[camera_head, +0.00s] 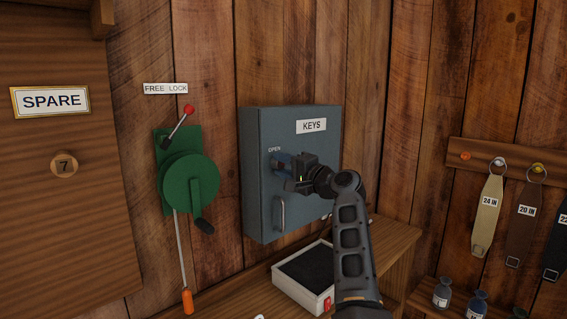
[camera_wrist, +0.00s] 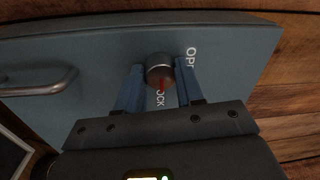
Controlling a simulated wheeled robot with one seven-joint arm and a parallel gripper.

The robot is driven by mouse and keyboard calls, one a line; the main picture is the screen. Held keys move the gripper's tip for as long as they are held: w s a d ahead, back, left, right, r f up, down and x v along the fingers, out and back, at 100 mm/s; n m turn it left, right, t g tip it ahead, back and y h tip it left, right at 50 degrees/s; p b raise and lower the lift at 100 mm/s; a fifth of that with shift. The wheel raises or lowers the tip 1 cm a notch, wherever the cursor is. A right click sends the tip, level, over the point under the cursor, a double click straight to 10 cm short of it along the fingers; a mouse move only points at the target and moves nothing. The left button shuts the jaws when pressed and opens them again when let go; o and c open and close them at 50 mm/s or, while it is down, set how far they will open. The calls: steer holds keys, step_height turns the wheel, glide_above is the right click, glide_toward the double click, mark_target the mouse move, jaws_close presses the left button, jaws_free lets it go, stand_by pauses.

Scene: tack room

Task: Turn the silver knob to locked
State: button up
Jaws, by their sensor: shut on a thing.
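The silver knob (camera_wrist: 159,69) is on the front of a blue-grey key cabinet (camera_head: 262,205) labelled KEYS. In the wrist view my gripper (camera_wrist: 160,82) has one blue finger on each side of the knob and is shut on it. The knob's red mark points down in that view, toward a partly hidden label (camera_wrist: 160,99) reading "OCK". The OPEN label (camera_wrist: 192,58) is to the right of the knob there. In the head view my gripper (camera_head: 283,165) is at the cabinet front, just below the OPEN label, and hides the knob.
A bar handle (camera_head: 280,213) sticks out from the cabinet below my gripper. A white tray (camera_head: 290,289) with a dark inside is on the wooden bench below. A green crank winch (camera_head: 188,180) is on the wall at left. Straps (camera_head: 487,215) hang from pegs at right.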

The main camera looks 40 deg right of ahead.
stand_by(0.5)
steer(key=o, duration=1)
steer(key=shift+o, duration=0.2)
steer(key=shift+s, duration=0.15)
steer(key=s+b, duration=0.1)
steer(key=s, duration=0.6)
steer(key=shift+s+d+f, duration=0.15)
steer(key=shift+s+f, duration=0.1)
steer(key=shift+f, duration=0.05)
